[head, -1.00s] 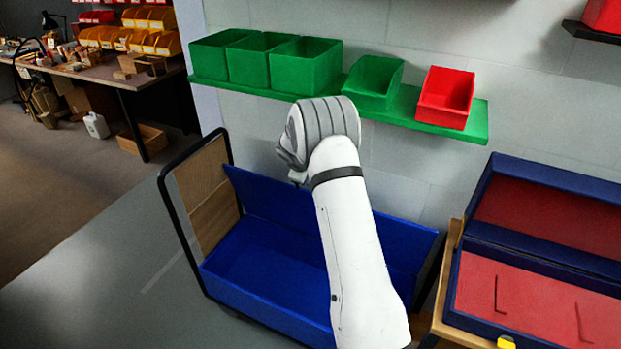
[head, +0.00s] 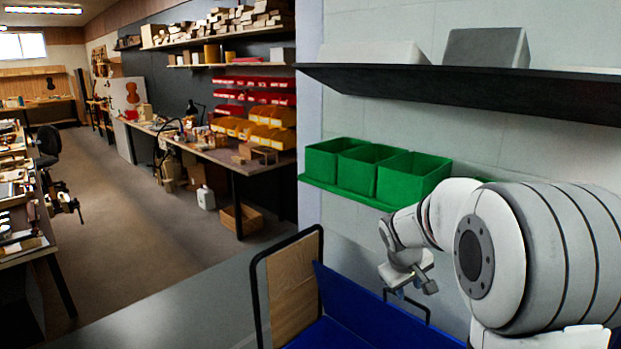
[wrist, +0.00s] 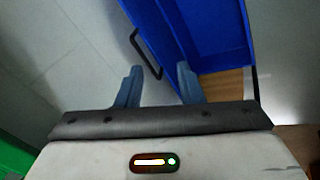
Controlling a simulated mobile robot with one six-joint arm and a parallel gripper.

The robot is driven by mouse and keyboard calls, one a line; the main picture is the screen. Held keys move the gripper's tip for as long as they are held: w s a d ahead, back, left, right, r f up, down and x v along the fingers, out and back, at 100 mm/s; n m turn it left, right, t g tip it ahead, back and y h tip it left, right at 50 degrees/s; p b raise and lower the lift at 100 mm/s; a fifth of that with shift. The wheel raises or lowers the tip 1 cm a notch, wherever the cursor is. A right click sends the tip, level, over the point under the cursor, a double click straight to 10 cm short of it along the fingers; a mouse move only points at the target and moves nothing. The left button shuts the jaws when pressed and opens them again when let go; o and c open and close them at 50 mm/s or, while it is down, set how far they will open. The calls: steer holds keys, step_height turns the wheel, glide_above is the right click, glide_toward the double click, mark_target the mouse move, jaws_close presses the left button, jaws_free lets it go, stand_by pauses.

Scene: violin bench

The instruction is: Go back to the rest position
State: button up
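My gripper (head: 418,282) hangs at the end of my folded arm in the head view, over the left part of the blue cart bin (head: 385,325) and in front of the wall. In the wrist view its two blue-grey fingers (wrist: 157,78) stand apart with nothing held between them. A black bar handle (wrist: 146,55) shows beyond the fingers, beside the blue wall of the bin (wrist: 215,35). I cannot tell how far it is from the fingertips.
Green bins (head: 375,170) stand on a green wall shelf just behind my arm. A dark shelf (head: 460,80) with boxes runs above. The cart's wooden end panel (head: 292,285) has a black frame. Open floor (head: 130,215) lies left, between workbenches.

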steer(key=s+a+r+m+y, duration=0.1)
steer(key=s+a, duration=0.1)
steer(key=s, duration=0.7)
steer(key=s+a+r+m+y, duration=0.1)
steer(key=s+a, duration=0.2)
steer(key=s, duration=0.6)
steer(key=s+a+r+m+y, duration=0.1)
steer(key=s+a+m, duration=0.1)
steer(key=s, duration=0.7)
steer(key=shift+a+g, duration=0.3)
